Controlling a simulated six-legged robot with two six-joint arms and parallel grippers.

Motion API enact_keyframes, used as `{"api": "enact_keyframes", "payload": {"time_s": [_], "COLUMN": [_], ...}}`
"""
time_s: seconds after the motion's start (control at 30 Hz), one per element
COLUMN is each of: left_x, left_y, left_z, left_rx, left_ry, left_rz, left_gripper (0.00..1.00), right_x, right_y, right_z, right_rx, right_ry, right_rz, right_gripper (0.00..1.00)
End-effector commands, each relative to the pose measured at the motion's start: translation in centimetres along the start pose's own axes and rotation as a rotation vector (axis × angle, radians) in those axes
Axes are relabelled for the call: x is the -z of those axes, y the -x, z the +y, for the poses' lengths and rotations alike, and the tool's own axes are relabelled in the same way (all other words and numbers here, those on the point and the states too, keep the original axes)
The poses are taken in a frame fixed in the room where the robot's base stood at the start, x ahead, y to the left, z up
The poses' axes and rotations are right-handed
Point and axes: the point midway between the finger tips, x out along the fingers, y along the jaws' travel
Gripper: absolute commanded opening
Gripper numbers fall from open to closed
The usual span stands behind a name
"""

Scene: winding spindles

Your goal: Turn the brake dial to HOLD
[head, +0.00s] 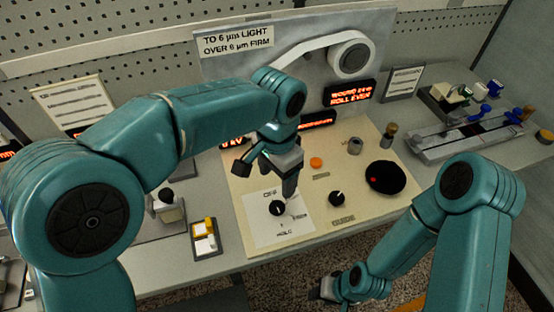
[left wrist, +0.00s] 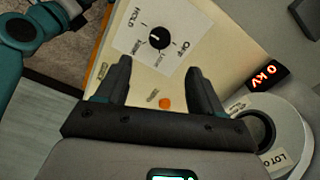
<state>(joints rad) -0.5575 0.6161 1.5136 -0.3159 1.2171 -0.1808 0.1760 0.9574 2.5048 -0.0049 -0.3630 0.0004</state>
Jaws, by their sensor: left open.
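The brake dial (head: 278,208) is a small black knob on a white plate (head: 262,232) with OFF and HOLD printed on it. It also shows in the left wrist view (left wrist: 159,38), where a pale pointer mark is visible on it; I cannot tell which position it points to. My left gripper (head: 290,188) is above the plate, just behind the dial. In the left wrist view its two fingers (left wrist: 160,70) are apart and empty, with the dial beyond their tips. My right gripper (head: 327,288) is low at the panel's front, small and dark, its jaws unclear.
A second black knob (head: 336,198), an orange button (head: 316,162) and a black disc (head: 385,178) with a red spot share the cream panel. A yellow and white block (head: 204,240) sits left of it. A spool (head: 352,56) is on the upright board behind.

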Motion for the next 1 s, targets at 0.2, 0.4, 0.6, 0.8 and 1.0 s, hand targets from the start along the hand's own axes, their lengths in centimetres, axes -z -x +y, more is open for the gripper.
{"api": "enact_keyframes", "payload": {"time_s": [0.2,0.4,0.6,0.8,1.0], "left_x": [0.1,0.0,0.0,0.0,0.0], "left_y": [4.0,5.1,5.1,5.1,6.8], "left_z": [0.0,0.0,0.0,0.0,0.0], "left_rx": [0.001,0.0,0.0,0.0,0.001], "left_ry": [-0.001,-0.001,-0.001,-0.001,-0.001], "left_rz": [0.003,0.0,0.0,0.0,0.001], "left_gripper": [0.67,0.67,0.67,0.67,0.67], "right_x": [0.0,0.0,0.0,0.0,-0.1], "right_y": [0.2,0.2,0.2,0.2,1.9], "right_z": [-0.1,-0.1,-0.1,-0.1,-0.7], "right_rx": [0.0,0.0,0.0,0.0,0.0], "right_ry": [0.0,0.0,0.0,0.0,0.0], "right_rz": [0.0,0.0,0.0,0.0,0.0], "right_gripper": [0.43,0.43,0.43,0.43,0.43]}}
